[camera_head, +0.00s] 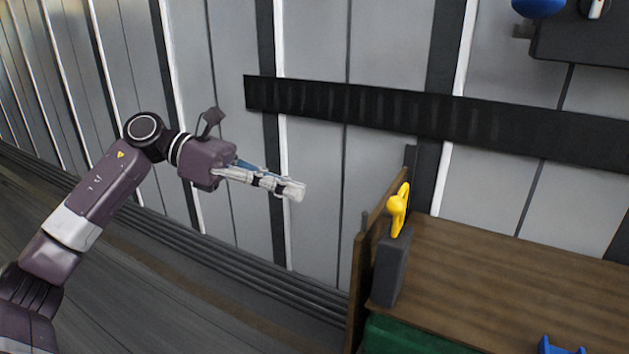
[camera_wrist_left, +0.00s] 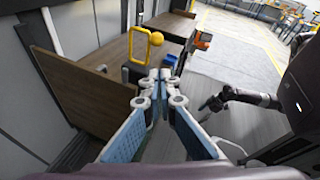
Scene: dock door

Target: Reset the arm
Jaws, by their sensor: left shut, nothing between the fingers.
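My left arm (camera_head: 95,200) reaches in from the left in the head view, bent at the elbow. My left gripper (camera_head: 297,190) is shut and empty, held in the air in front of the grey panelled wall. It is left of the wooden bench and apart from it. In the left wrist view its fingertips (camera_wrist_left: 156,76) meet, with nothing between them. My right arm shows at the right of the left wrist view, and its gripper (camera_wrist_left: 212,104) is too small there to judge open or shut.
A dark box with a yellow handle (camera_head: 398,211) stands at the left end of the wooden bench (camera_head: 510,265). A black rail (camera_head: 370,105) crosses the wall. A blue object (camera_head: 560,346) lies at the bench's front. In the left wrist view, open floor (camera_wrist_left: 235,60) lies beyond.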

